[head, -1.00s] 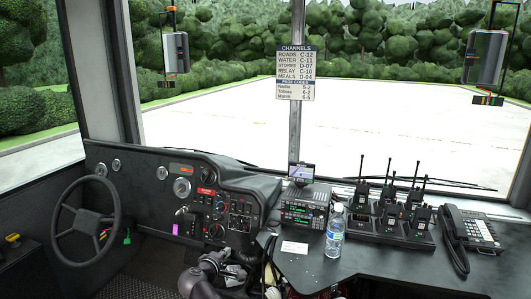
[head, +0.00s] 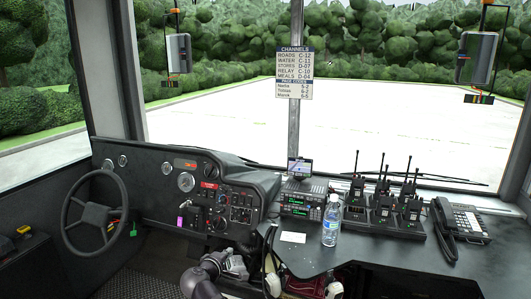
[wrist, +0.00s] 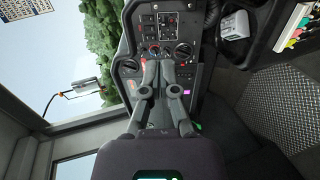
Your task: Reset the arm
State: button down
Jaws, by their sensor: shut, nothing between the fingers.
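My arm and gripper (head: 235,266) show low in the head view, below the dashboard and left of the desk. In the wrist view my gripper (wrist: 160,62) has its two fingers brought together at the tips, with nothing between them. The dashboard's switch panel (wrist: 168,30) lies beyond the fingertips in that view. In the head view the dashboard (head: 190,195) is above and behind the arm.
A steering wheel (head: 95,212) stands at the left. The black desk (head: 330,262) at the right bears a radio (head: 302,198), a water bottle (head: 331,222), handheld radios in a charger (head: 382,238) and a telephone (head: 462,222). The floor between is open.

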jog(key=s+d+f+m+g, duration=0.1)
jog(key=d+f+m+g, duration=0.15)
jog(key=d, duration=0.35)
jog(key=s+d+f+m+g+h, duration=0.1)
jog(key=d+f+m+g, duration=0.15)
jog(key=d, duration=0.35)
jog(key=s+d+f+m+g, duration=0.1)
jog(key=d+f+m+g, duration=0.15)
jog(key=d, duration=0.25)
jog(key=s+d+f+m+g+y, duration=0.3)
jog(key=s+d, duration=0.3)
jog(key=s+d+f+m+g+y, duration=0.3)
jog(key=s+d+m, duration=0.1)
jog(key=s+d, duration=0.15)
notch_tip(320, 180, up, 13)
jog(key=p, duration=1.2)
jog(key=shift+d+p, duration=0.15)
jog(key=shift+p, duration=0.2)
